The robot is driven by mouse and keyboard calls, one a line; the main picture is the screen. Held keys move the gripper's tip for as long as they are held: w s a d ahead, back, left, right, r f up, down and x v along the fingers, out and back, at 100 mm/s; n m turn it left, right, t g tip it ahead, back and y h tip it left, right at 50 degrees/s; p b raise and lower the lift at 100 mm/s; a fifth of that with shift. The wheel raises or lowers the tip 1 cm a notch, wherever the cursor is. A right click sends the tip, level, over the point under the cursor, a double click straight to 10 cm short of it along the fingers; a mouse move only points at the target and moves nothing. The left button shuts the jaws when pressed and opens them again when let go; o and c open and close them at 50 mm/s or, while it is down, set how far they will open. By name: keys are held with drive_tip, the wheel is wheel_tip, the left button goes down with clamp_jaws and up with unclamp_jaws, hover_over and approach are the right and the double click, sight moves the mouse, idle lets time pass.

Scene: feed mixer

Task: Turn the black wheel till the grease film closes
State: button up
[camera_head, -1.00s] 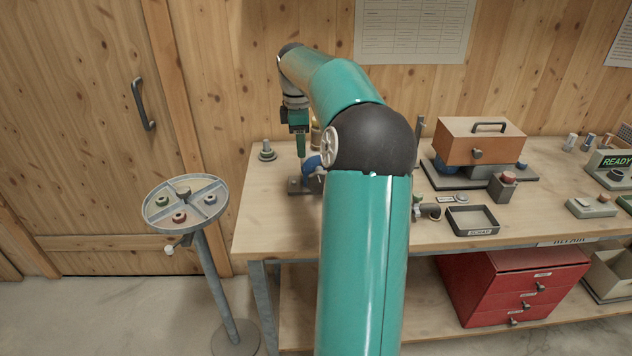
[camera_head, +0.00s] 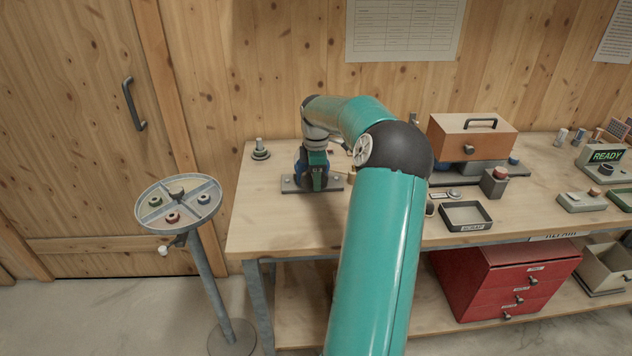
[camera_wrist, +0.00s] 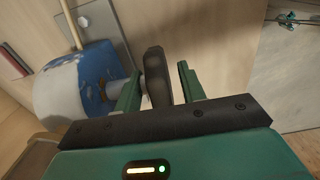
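In the wrist view the black wheel (camera_wrist: 155,76) is seen nearly edge-on, on a short pale shaft from a blue housing (camera_wrist: 98,78). My gripper (camera_wrist: 160,84) has its two green fingers on either side of the wheel's rim. A gap shows between the wheel and the right finger; whether the left finger touches is unclear. The housing carries a pale band and darker brownish patches; I cannot tell whether these are the grease film. In the head view my gripper (camera_head: 317,172) is low at the blue housing (camera_head: 299,168) and hides the wheel.
The housing stands on a grey base plate (camera_head: 290,186) on the workbench (camera_head: 275,220). A small post (camera_head: 260,151) stands behind to the left. A round tray stand (camera_head: 150,213) is left of the bench.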

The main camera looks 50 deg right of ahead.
drive_tip(key=shift+f, duration=0.9)
clamp_jaws()
drive_tip(key=shift+r, duration=0.1)
